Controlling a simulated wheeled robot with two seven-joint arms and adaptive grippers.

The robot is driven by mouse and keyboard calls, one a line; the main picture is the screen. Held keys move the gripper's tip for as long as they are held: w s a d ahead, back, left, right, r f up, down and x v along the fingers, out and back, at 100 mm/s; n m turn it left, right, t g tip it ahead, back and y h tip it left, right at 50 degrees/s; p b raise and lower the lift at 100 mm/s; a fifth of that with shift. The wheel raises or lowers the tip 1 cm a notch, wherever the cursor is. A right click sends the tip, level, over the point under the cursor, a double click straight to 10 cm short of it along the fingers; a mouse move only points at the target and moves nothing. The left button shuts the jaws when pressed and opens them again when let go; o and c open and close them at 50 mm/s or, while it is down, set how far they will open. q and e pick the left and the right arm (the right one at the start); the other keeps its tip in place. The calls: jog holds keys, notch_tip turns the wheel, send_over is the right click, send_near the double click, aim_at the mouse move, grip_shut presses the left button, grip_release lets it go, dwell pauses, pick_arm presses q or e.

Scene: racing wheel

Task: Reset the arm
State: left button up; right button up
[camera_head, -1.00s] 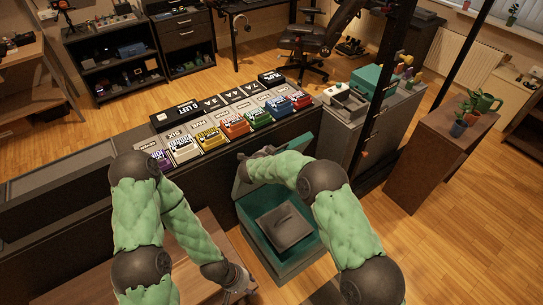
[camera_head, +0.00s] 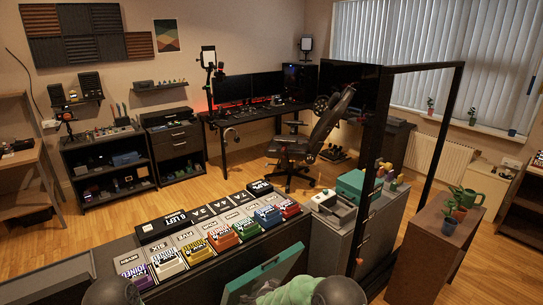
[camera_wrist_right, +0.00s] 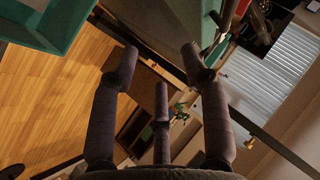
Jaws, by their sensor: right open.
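My right gripper (camera_wrist_right: 160,62) shows in the right wrist view with its dark fingers spread and nothing between them. In the head view only upper parts of my two arms show at the bottom edge: a dark joint at the lower left, and a green link with a dark joint at the lower middle. Neither gripper is in the head view. My left gripper is hidden below the frame.
A teal-lined box (camera_head: 266,277) stands close to my right arm; a teal frame (camera_wrist_right: 88,22) shows in the wrist view. A counter holds a row of colored pedals (camera_head: 219,236). A grey cabinet (camera_head: 345,238) and black post (camera_head: 372,165) stand right.

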jog(key=s+d+f+n+g+y, duration=0.1)
jog(key=s+d+f+n, duration=0.1)
jog(key=s+d+f, duration=0.3)
jog(key=s+f+n+g+y+b, duration=0.1)
jog(key=s+f+g, duration=0.1)
jog(key=s+f, duration=0.35)
jog(key=s+d+f+n+g+y, duration=0.1)
jog(key=s+d+f+n, duration=0.15)
jog(key=s, duration=0.45)
jog(key=s+f+n+g+y, duration=0.1)
jog(key=s+g, duration=0.2)
jog(key=s, duration=0.8)
jog(key=s+d+n+g+y+b, duration=0.1)
jog(key=s+n+g+y, duration=0.1)
jog(key=s, duration=1)
jog(key=shift+s+d+f+g, duration=0.15)
jog(key=shift+f+g, duration=0.25)
